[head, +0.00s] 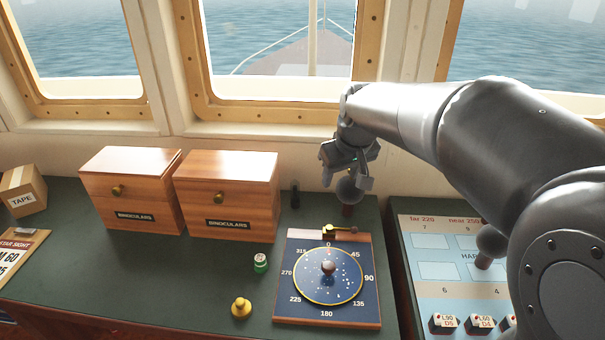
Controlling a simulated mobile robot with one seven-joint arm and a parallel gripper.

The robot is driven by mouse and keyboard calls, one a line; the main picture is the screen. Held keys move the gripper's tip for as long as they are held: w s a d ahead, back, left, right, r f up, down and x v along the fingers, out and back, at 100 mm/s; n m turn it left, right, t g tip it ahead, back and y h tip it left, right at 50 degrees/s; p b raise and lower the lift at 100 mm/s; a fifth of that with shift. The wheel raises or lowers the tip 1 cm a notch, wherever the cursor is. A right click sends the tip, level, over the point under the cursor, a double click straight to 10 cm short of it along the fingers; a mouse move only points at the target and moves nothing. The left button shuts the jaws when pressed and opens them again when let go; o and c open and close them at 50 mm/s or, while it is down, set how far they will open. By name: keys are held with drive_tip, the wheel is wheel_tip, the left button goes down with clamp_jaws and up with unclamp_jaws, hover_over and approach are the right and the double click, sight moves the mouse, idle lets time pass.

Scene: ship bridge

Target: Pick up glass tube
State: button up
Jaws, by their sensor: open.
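I cannot pick out a clear glass tube in the head view. A small dark upright thing (295,196) stands right of the right wooden box, too small to identify. A small green and white round piece (260,263) sits on the dark green counter left of the dial board. My gripper (347,182) is open, pointing down over the back of the counter. A grey ball knob (349,190) on a brown base shows between or just behind its fingers; I cannot tell whether they touch it.
Two wooden boxes (133,190) labelled BINOCULARS stand at the back left. A dial board (355,312) lies front centre, with a brass knob piece (242,308) to its left. A pale blue panel (425,235) with blocks lies right, partly behind my arm. A TAPE carton (22,190) stands far left.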

sight(297, 185)
drive_tip(key=w+a+f+n+g+y, duration=0.1)
drive_tip(key=w+a+f, duration=0.3)
drive_tip(key=w+a, duration=0.15)
drive_tip(key=w+a+f+n, duration=0.2)
drive_tip(key=w+a+f, duration=0.15)
drive_tip(key=w, duration=0.35)
drive_tip(key=shift+y, duration=0.3)
drive_tip(key=x, duration=1)
drive_tip(key=shift+w+f, duration=0.25)
drive_tip(key=shift+c, duration=0.2)
drive_tip(key=c, duration=1)
